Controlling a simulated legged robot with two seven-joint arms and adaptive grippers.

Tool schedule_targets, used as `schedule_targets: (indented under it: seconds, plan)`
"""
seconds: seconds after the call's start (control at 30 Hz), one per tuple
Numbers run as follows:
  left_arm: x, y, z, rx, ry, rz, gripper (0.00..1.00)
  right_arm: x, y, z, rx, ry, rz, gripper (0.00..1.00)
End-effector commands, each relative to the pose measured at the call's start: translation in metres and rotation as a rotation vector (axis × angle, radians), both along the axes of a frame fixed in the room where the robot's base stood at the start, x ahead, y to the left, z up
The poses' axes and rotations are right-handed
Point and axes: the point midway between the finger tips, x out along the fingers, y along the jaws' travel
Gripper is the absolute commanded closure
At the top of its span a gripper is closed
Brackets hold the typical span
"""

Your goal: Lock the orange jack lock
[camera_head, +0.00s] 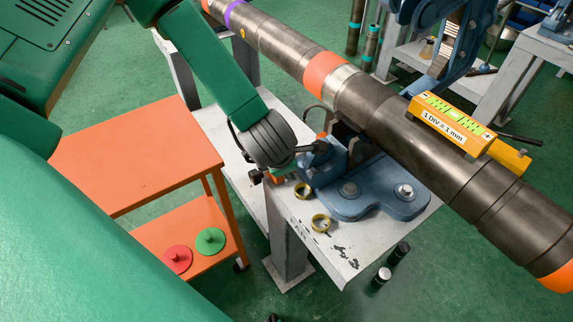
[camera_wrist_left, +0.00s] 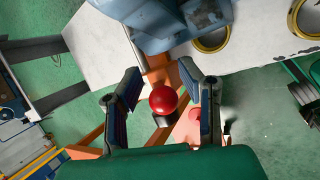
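An orange part (camera_head: 277,179), which looks like the jack lock, shows at the table edge beside the blue vise base (camera_head: 372,192); my left wrist hides much of it. In the left wrist view, orange metal (camera_wrist_left: 157,66) shows just beyond a round red knob (camera_wrist_left: 163,100) with a dark collar. I cannot tell whether the knob belongs to the lock. My left gripper (camera_wrist_left: 160,74) is open, its fingers either side of the knob with visible gaps. In the head view its fingers are mostly hidden. My right gripper is not in view.
A dark pipe (camera_head: 385,110) with a yellow level (camera_head: 463,128) crosses above the white table (camera_head: 352,240). Two brass rings (camera_head: 321,223) lie near the vise. An orange cart (camera_head: 140,150) stands left, with red (camera_head: 177,261) and green (camera_head: 210,241) discs on its lower shelf.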

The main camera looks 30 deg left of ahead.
Motion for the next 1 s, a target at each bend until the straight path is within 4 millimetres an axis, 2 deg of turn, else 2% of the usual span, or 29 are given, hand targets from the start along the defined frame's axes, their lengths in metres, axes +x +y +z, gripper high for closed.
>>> schedule_targets:
  seconds: [0.17, 0.4, 0.6, 0.77, 1.0]
  plan:
    - [-0.011, -0.004, 0.023, -0.001, -0.003, -0.002, 0.67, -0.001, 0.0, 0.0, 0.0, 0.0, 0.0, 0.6]
    - [-0.036, -0.01, 0.068, -0.002, -0.002, -0.001, 0.67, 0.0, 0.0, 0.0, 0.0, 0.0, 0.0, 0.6]
    - [-0.051, -0.014, 0.093, -0.001, 0.001, 0.001, 0.67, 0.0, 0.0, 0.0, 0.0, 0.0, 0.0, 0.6]
    - [-0.056, -0.014, 0.1, 0.0, 0.003, 0.002, 0.67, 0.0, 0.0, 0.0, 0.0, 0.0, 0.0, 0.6]
    - [-0.057, -0.014, 0.101, 0.0, 0.003, 0.002, 0.67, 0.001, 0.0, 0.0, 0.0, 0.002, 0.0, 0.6]
